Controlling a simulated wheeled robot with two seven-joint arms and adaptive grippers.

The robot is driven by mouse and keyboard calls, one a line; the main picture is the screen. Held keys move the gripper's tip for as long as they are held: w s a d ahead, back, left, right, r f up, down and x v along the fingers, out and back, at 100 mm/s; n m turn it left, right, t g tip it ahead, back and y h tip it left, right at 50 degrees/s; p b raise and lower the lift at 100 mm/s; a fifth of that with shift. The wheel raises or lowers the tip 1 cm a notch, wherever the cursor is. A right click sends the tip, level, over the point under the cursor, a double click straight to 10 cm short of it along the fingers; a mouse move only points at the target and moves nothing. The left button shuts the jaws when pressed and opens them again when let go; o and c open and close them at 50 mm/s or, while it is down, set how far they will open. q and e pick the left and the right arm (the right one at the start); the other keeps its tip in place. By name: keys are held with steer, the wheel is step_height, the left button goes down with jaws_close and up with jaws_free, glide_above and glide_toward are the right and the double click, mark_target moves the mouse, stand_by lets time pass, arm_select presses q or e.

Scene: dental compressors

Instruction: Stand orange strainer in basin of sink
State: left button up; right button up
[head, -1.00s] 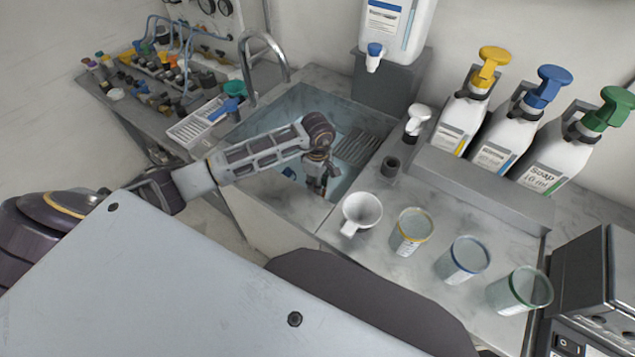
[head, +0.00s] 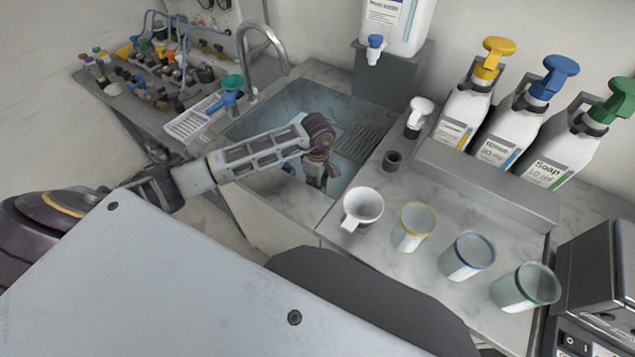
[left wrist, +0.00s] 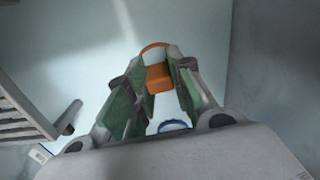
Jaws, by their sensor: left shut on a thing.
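The orange strainer (left wrist: 158,77) is between the green-padded fingers of my left gripper (left wrist: 157,66) in the left wrist view. Its curved orange rim shows at the fingertips, and the gripper is shut on it. In the head view my left gripper (head: 318,176) points down inside the basin of the sink (head: 300,104), and the strainer is hidden there. I cannot tell whether the strainer touches the basin floor. My right gripper is not in view.
A blue-rimmed thing (left wrist: 173,125) lies below the gripper. A slotted rack (head: 360,141) is at the basin's right. A faucet (head: 262,35) stands behind the basin. A white cup (head: 362,206) and several colour-rimmed cups stand on the counter at right.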

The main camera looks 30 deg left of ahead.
arm_select(q)
steer(key=o, duration=0.9)
steer(key=c, duration=0.3)
steer(key=shift+r, duration=0.2)
steer(key=shift+c, duration=0.2)
steer(key=shift+r+p, duration=2.3)
steer(key=shift+r, duration=1.5)
step_height(320, 180, up, 9)
steer(key=p, duration=0.9)
steer(key=shift+r, duration=0.15)
steer(key=shift+r+p, duration=0.45)
steer(key=shift+p, duration=0.05)
